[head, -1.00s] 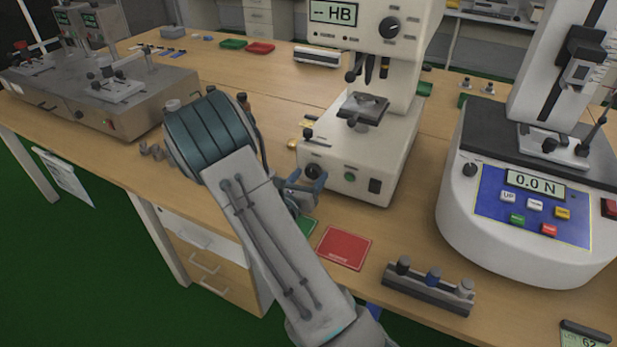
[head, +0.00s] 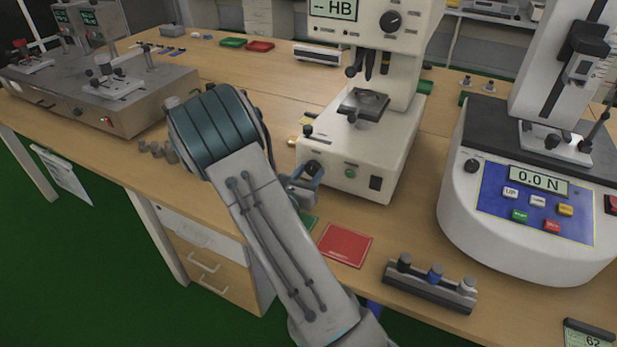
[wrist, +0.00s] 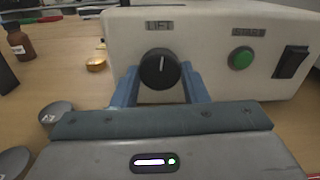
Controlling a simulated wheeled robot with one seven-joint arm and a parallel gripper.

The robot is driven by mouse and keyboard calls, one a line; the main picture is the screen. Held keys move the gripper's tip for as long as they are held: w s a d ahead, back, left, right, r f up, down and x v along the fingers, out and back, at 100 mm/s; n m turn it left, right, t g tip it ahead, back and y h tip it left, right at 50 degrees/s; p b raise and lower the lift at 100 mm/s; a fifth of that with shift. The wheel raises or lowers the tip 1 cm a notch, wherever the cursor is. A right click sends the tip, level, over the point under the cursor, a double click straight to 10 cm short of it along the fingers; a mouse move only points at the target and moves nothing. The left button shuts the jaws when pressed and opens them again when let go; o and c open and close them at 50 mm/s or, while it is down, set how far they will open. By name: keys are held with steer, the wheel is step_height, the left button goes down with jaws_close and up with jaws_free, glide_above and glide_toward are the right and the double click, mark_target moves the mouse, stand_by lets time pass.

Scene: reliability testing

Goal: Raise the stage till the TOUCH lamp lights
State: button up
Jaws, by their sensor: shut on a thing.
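The white hardness tester (head: 345,150) stands mid-bench, its display reading "-- HB". Its dark stage (head: 364,103) sits below the objectives with a visible gap. The black LIFT knob (wrist: 160,69) is on the tester's front, its white mark pointing about straight up. My gripper (wrist: 161,85) is shut on the knob, one blue finger on each side; in the head view my gripper (head: 305,180) is partly hidden by my arm.
A black rocker switch (wrist: 291,61) is right of the lamp. A red mat (head: 345,245) and a rack of small knobbed pieces (head: 430,286) lie in front. A force tester (head: 530,210) stands right. A brown bottle (wrist: 18,42) stands left of the tester.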

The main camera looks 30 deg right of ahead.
steer(key=m+b, duration=0.1)
steer(key=b, duration=0.1)
steer(key=m+b, duration=0.4)
steer(key=shift+f, duration=0.35)
steer(key=m+b, duration=0.4)
steer(key=b, duration=0.3)
steer(key=shift+f+m, duration=0.1)
steer(key=shift+m, duration=0.3)
steer(key=m+b, duration=0.5)
steer(key=b, duration=0.6)
steer(key=shift+m, duration=0.3)
steer(key=m+b, duration=0.2)
steer(key=b, duration=0.2)
steer(key=shift+r+m+b, duration=0.25)
steer(key=shift+m+b, duration=0.15)
steer(key=shift+b, duration=0.25)
steer(key=shift+r+b, duration=0.15)
steer(key=shift+b, duration=0.15)
steer(key=o, duration=1)
